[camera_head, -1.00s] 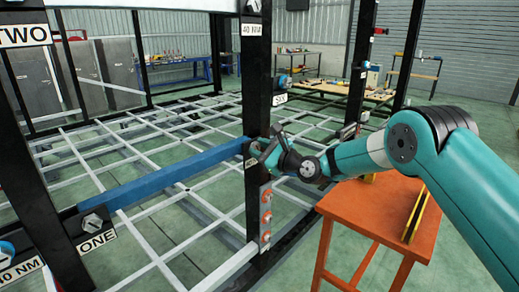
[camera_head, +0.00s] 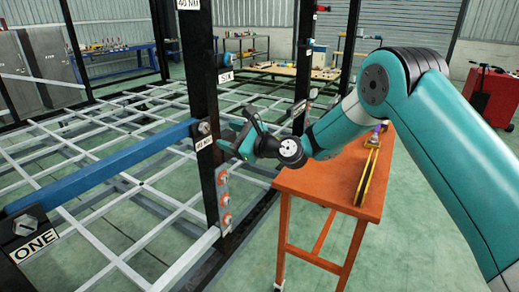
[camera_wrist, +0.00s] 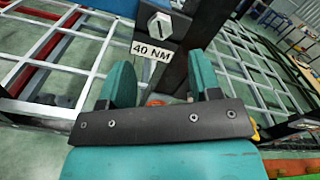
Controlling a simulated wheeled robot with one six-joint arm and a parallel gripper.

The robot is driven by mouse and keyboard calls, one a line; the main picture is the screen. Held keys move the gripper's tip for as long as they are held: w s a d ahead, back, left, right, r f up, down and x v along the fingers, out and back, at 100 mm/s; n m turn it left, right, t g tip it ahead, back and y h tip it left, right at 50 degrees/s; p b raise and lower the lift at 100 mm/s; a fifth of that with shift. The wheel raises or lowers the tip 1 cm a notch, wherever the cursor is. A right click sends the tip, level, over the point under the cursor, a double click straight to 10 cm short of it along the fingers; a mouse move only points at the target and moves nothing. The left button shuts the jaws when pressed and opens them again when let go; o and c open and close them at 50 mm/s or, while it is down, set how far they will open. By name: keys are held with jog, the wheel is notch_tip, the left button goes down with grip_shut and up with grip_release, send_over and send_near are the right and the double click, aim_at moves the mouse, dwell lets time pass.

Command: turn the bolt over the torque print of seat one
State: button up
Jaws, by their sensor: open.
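A hex bolt (camera_head: 204,128) sits on the black post at the right end of the blue beam (camera_head: 105,168), above a white 40 NM print (camera_head: 204,143). In the wrist view the bolt (camera_wrist: 160,25) and the print (camera_wrist: 151,50) are near the top middle, beyond my fingers. My gripper (camera_head: 236,138) is open and empty, a little right of the bolt and apart from it. It also shows in the wrist view (camera_wrist: 162,78), with the print seen between its fingertips. The ONE label (camera_head: 34,246) is under another hex bolt (camera_head: 26,224) at the beam's left end.
Orange bolts (camera_head: 225,199) on a plate stand lower on the same black post. An orange table (camera_head: 320,200) with a yellow tool (camera_head: 368,170) is under my arm. Another 40 NM print (camera_head: 189,4) is higher on the post. A red cabinet (camera_head: 493,97) stands at right.

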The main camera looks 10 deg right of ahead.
jog(key=b+v, duration=0.2)
jog(key=v, duration=0.8)
jog(key=shift+s, duration=0.1)
jog(key=s+a+r+n+g+h, duration=0.15)
jog(key=s+n+g, duration=0.25)
jog(key=s+n, duration=0.4)
jog(key=s+a+r+n+g+h, duration=0.1)
jog(key=s+a+r+n+g, duration=0.15)
jog(key=s+n, duration=0.5)
jog(key=s+d+f+n+g+h, duration=0.1)
jog(key=s+d+n+g+h, duration=0.1)
jog(key=s+d+n, duration=0.3)
jog(key=s+d+f+n+g+h, duration=0.1)
jog(key=s+d+n+h, duration=0.4)
jog(key=s, duration=0.9)
jog(key=shift+s+d+n+g, duration=0.25)
jog(key=shift+s+n+g, duration=0.1)
jog(key=shift+n+g, duration=0.35)
jog(key=shift+h, duration=0.25)
